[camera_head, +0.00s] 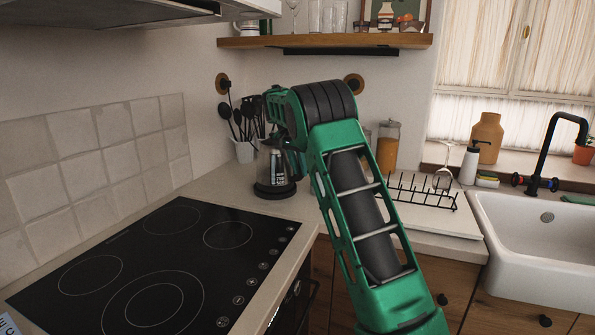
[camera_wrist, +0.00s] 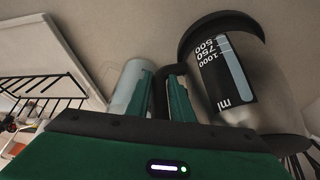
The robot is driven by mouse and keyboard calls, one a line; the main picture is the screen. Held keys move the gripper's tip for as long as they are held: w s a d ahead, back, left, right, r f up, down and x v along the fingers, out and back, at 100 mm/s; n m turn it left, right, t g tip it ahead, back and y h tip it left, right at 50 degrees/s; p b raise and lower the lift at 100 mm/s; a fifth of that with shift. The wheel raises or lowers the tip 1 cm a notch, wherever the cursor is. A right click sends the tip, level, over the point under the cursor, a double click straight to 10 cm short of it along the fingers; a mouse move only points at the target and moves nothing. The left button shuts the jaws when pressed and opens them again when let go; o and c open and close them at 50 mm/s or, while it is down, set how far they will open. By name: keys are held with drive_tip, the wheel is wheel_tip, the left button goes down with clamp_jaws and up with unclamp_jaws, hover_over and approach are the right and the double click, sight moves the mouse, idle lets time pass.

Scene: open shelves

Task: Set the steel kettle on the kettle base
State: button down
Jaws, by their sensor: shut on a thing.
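The steel kettle (camera_head: 266,168) stands upright in the counter corner beyond the stove, with a dark water-level window marked in ml. A round black kettle base (camera_head: 274,191) is directly under it, and I see no clear gap between them. In the wrist view the kettle (camera_wrist: 251,75) appears upside down, with a black disc at its bottom end. My gripper (camera_wrist: 163,95) is shut on the kettle's black handle, one green finger on each side. In the head view my green arm hides part of the kettle's right side and most of the gripper.
A black stovetop (camera_head: 160,265) lies front left. A utensil crock (camera_head: 244,151) stands close behind the kettle. A black dish rack (camera_head: 420,190), an orange-filled jar (camera_head: 387,150) and a white sink (camera_head: 535,240) are to the right. A wooden shelf (camera_head: 325,41) hangs above.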

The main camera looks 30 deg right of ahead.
drive_tip(key=shift+f, duration=0.25)
idle(0.3)
drive_tip(key=c, duration=1.8)
unclamp_jaws()
drive_tip(key=shift+c, duration=0.2)
drive_tip(key=shift+f, duration=0.25)
drive_tip(key=v, duration=1.1)
drive_tip(key=shift+r, duration=0.1)
